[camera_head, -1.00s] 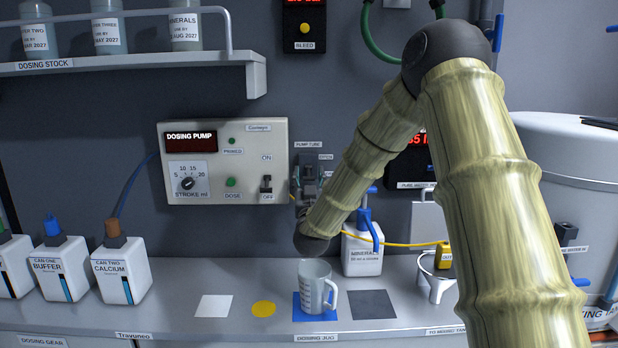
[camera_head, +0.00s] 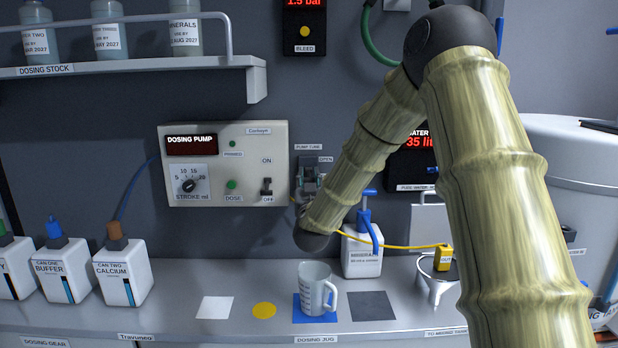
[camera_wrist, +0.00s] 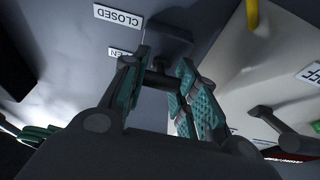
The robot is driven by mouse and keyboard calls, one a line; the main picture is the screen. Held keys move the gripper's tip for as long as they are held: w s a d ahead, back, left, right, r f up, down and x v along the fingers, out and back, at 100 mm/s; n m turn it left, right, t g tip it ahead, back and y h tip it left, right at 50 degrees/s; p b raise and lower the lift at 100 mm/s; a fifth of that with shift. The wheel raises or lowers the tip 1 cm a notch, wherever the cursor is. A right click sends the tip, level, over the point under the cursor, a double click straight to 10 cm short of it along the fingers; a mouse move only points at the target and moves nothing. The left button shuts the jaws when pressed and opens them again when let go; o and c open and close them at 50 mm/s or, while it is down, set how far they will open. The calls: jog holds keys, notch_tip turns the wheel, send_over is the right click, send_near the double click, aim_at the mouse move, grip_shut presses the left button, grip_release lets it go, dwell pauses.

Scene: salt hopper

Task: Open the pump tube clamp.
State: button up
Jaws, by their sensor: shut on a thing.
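The pump tube clamp (camera_head: 308,168) is a small dark fitting on the wall, right of the dosing pump, under a PUMP TUBE label. An OPEN label (camera_head: 326,160) sits at its upper right. My gripper (camera_wrist: 160,82) has teal-padded fingers shut on the clamp's dark lever (camera_wrist: 158,76). In the wrist view, one finger partly covers the OPEN label (camera_wrist: 122,53), and the CLOSED label (camera_wrist: 118,16) is clear of the fingers. In the head view my forearm hides much of the clamp's lower part, so the lever's exact angle is hard to tell.
The dosing pump (camera_head: 224,137) is close at left of the clamp. A yellow tube (camera_head: 400,247) runs behind my arm. Below stand the measuring jug (camera_head: 314,284) on a blue square and a minerals can (camera_head: 360,258). The front of the counter is mostly clear.

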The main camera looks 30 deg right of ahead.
notch_tip(320, 180, up, 2)
jog(key=g+y+p, duration=0.1)
jog(key=g+p, duration=0.1)
jog(key=p, duration=0.2)
jog(key=shift+s+y, duration=0.1)
jog(key=shift+y, duration=0.2)
jog(key=r+g+y+p, duration=0.1)
jog(key=g+p, duration=0.2)
jog(key=p, duration=0.3)
jog(key=shift+r, duration=0.2)
jog(key=p, duration=0.2)
jog(key=g+y+p, duration=0.1)
jog(key=p, duration=0.1)
jog(key=shift+w+d+r, duration=0.1)
jog(key=shift+w+r, duration=0.15)
jog(key=shift+r, duration=0.05)
jog(key=shift+g+y+p, duration=0.4)
jog(key=shift+g+p, duration=0.1)
jog(key=shift+p, duration=0.05)
jog(key=shift+w+d+p, duration=0.1)
jog(key=shift+p, duration=0.4)
jog(key=o, duration=1)
jog(key=shift+o, duration=0.2)
